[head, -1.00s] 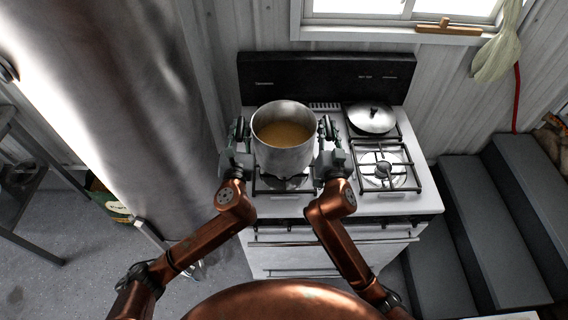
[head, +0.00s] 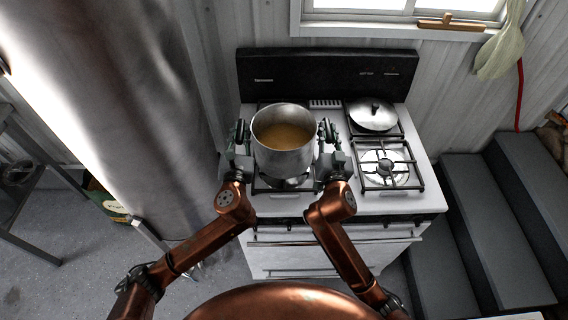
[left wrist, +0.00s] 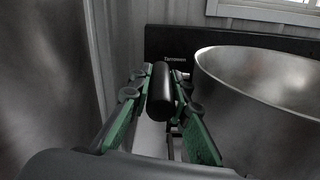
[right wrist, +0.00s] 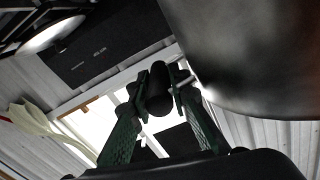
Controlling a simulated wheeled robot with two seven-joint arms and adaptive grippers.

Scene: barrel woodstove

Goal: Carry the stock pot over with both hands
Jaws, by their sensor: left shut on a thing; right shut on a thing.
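The stock pot (head: 283,158) is a steel pot with brownish liquid inside, upright in front of me over the left side of the stove (head: 400,202). It also shows at the right of the left wrist view (left wrist: 262,110) and at the upper right of the right wrist view (right wrist: 250,60). My left gripper (head: 240,140) is shut on the pot's left black handle (left wrist: 161,92). My right gripper (head: 328,140) is shut on the right black handle (right wrist: 157,88). Whether the pot's base touches the stove is hard to tell.
A lidded pan (head: 372,115) sits on the back right burner. The front right burner grate (head: 388,167) is bare. A large metal cylinder (head: 120,110) stands close at the left. Dark steps (head: 480,215) are at the right, and a window (head: 400,12) is behind.

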